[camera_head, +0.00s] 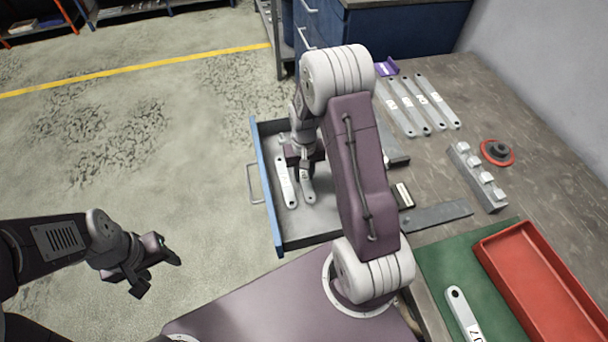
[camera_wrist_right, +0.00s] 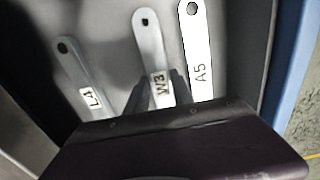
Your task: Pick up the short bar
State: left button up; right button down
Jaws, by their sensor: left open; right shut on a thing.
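My right gripper (camera_head: 304,168) reaches down into an open drawer (camera_head: 267,200). In the right wrist view, its fingers (camera_wrist_right: 160,90) are shut on the sides of a pale metal bar marked W3 (camera_wrist_right: 149,45), with a hole at its end. A brighter bar marked A5 (camera_wrist_right: 196,45) lies to the right, and a bar marked L4 (camera_wrist_right: 75,65) to the left. The lower ends of all three are hidden by the gripper, so I cannot compare their lengths. My left gripper (camera_head: 158,274) is open and empty over the floor at the left.
The drawer's blue front (camera_head: 264,190) and walls surround the right gripper. The bench holds several long bars (camera_head: 405,107), a grey block with pegs (camera_head: 477,175), a red-based dark knob (camera_head: 498,151), a red tray (camera_head: 545,280) and a bar (camera_head: 460,308) on a green mat (camera_head: 440,265).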

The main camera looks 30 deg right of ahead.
aim_at(306, 178)
jog(key=r, duration=0.4)
jog(key=shift+s+d+r+p, duration=0.15)
jog(key=shift+s+p, duration=0.15)
jog(key=shift+p, duration=0.05)
jog(key=s+d+r, duration=0.4)
jog(key=s+r, duration=0.2)
jog(key=s, duration=0.4)
jog(key=shift+p, duration=0.45)
